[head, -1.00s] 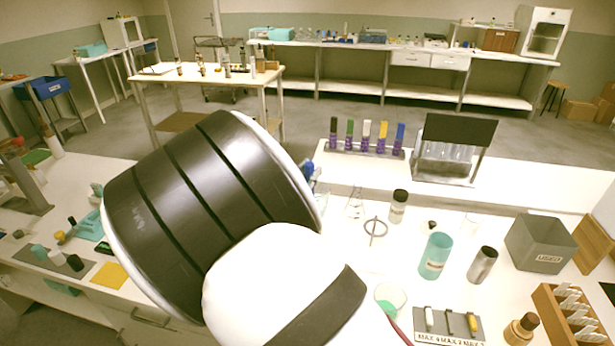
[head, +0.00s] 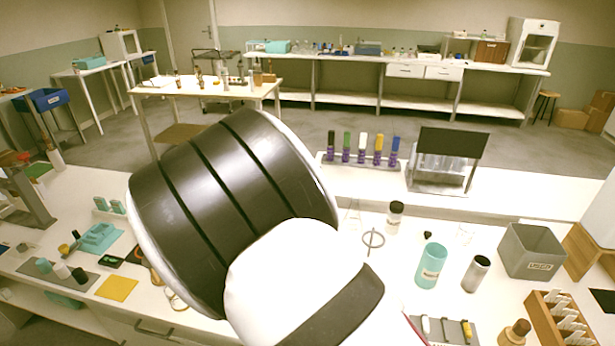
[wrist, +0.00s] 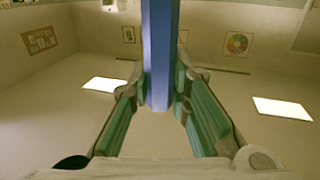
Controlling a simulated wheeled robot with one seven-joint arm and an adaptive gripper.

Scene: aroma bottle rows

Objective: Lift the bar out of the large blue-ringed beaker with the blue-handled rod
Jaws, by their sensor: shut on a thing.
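In the wrist view my gripper (wrist: 160,88) is shut on the blue handle (wrist: 160,45), which stands upright between the green-padded fingers. The rest of the rod is not visible. In the head view my black and white arm covers the middle of the bench and hides the gripper. I cannot make out the large blue-ringed beaker or the bar in either view.
Right of my arm stand a black-capped bottle (head: 395,217), a ring (head: 374,240), a teal cup (head: 431,267), a metal cylinder (head: 476,274) and a grey bin (head: 531,252). A row of coloured tubes (head: 362,162) and a dark-topped stand (head: 447,160) are behind.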

